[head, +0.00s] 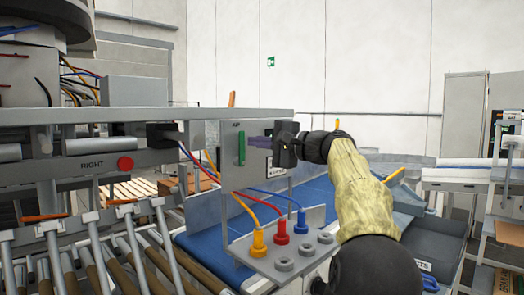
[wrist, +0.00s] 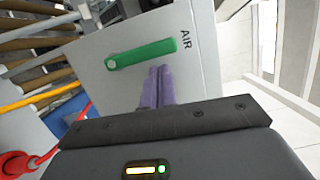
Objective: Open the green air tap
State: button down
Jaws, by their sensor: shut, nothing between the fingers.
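The green air tap (head: 242,149) is a flat green lever on a grey panel (head: 232,180) marked AIR. In the head view its lever stands upright. In the wrist view the green lever (wrist: 141,54) lies across the picture, beside the AIR label. My gripper (head: 247,142) has purple fingers pointing at the tap from the right in the head view. In the wrist view the fingers (wrist: 158,72) are together and empty, just short of the lever. I cannot tell whether the tips touch it.
Below the panel, a bracket (head: 262,265) holds yellow, red and blue hose plugs (head: 281,233) and several grey sockets. Hoses curve up beside the panel. A roller conveyor (head: 90,258) lies at left. A grey beam (head: 150,117) runs above, and a red button (head: 125,163) sits at left.

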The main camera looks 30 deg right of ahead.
jog(key=shift+a+r+n, duration=0.15)
jog(key=shift+a+n, duration=0.1)
jog(key=shift+n, duration=0.35)
jog(key=s+d, duration=0.8)
jog(key=shift+d+b, duration=0.25)
jog(key=shift+b, duration=0.15)
dwell(0.4)
jog(key=shift+w, duration=0.1)
dwell(0.4)
